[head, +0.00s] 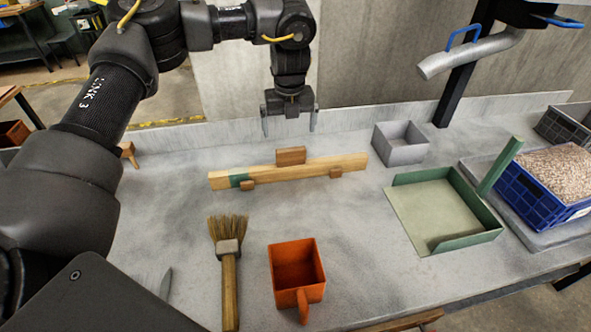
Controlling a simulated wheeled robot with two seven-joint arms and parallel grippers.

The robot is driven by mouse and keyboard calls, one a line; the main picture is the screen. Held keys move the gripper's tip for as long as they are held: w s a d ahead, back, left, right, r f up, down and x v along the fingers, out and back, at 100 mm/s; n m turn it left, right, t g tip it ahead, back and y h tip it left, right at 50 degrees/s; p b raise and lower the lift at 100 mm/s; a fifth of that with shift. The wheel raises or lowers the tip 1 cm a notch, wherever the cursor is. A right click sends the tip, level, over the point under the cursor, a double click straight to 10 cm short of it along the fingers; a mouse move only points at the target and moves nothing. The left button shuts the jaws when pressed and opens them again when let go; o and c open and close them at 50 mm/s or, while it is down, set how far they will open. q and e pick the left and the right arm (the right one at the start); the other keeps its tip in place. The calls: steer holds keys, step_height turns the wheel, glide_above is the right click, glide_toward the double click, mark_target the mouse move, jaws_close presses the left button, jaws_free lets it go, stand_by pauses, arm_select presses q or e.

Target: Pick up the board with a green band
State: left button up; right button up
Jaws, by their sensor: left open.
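The board with a green band (310,172) is a long pale wooden bar near the back middle of the grey table. Its green band is near its left end. A darker wooden block stands up at its middle like a grip, and two small wooden blocks sit at its front side. My left gripper (290,128) points down above and behind the board's middle, with its two fingers spread and nothing between them. It looks apart from the board. My right gripper does not show.
A brush (229,265) and an orange scoop (297,267) lie in front of the board. To the right are a grey box (401,152), a green-rimmed tray (447,244) and a blue crate of grain (527,196). A metal spout (470,54) hangs above. A low wall edges the table's back.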

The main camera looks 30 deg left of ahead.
mark_target(291, 149)
arm_select(q)
steer(key=shift+w+f, duration=0.85)
steer(key=shift+w, duration=0.15)
steer(key=f, duration=0.5)
steer(key=shift+s+a, duration=0.1)
steer(key=shift+a, duration=0.3)
steer(key=shift+s+d, duration=0.1)
steer(key=shift+s, duration=0.05)
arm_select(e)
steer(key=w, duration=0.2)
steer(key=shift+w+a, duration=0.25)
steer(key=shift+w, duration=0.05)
arm_select(q)
steer(key=f, duration=0.2)
steer(key=w+f, duration=0.1)
steer(key=shift+a+f, duration=0.2)
steer(key=shift+f, duration=0.8)
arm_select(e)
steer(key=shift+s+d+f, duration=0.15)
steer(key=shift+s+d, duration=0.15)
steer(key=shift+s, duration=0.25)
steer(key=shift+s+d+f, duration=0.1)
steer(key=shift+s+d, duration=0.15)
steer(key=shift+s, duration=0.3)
arm_select(q)
steer(key=shift+c, duration=0.4)
